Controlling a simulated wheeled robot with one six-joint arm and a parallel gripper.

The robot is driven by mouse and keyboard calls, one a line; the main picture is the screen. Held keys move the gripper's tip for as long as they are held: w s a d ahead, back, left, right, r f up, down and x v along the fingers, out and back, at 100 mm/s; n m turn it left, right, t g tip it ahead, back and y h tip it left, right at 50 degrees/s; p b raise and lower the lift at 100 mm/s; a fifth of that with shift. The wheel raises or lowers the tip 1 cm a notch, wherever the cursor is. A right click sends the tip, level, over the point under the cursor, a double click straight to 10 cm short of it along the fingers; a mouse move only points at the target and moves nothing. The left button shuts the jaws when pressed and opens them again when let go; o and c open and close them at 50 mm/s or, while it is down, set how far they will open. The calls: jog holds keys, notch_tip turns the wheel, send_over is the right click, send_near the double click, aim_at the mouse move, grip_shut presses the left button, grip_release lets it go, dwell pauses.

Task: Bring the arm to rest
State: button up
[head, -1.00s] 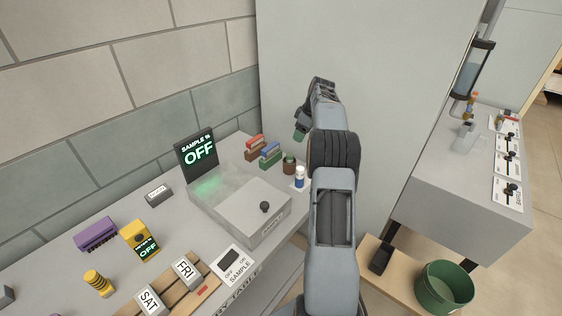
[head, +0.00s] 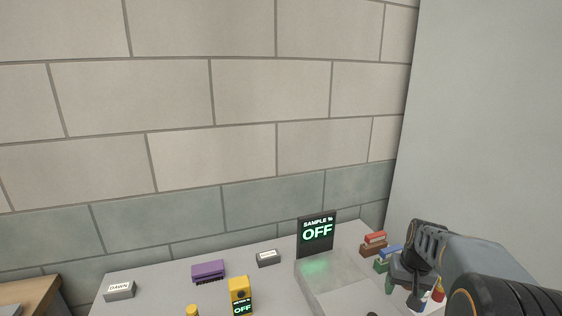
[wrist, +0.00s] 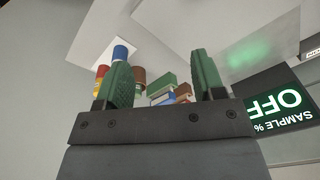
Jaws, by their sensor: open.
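My arm reaches in from the lower right of the head view. My gripper (head: 402,292) is at its end, hanging low over the right end of the table (head: 150,297). In the wrist view my gripper (wrist: 163,75) shows two green finger pads set well apart, with nothing held between them. Behind the fingers are a blue-topped jar (wrist: 121,50), a brown pot (wrist: 138,78) and small green and blue bricks (wrist: 162,88). The gap between gripper and these things cannot be told.
A sample device with a dark OFF screen (head: 316,236) stands left of my gripper. Red and brown bricks (head: 374,243) lie behind it. A purple block (head: 208,271), a yellow meter (head: 239,291) and grey label blocks (head: 268,258) are farther left. A grey panel (head: 480,120) rises at right.

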jog(key=s+a+r+n+t, duration=0.1)
jog(key=s+a, duration=0.6)
jog(key=s+a+r+n+t, duration=0.1)
jog(key=s+a+r+n, duration=0.1)
jog(key=s+a, duration=0.5)
jog(key=shift+a+r+t, duration=0.25)
jog(key=shift+a+t, duration=0.05)
jog(key=shift+a, duration=0.1)
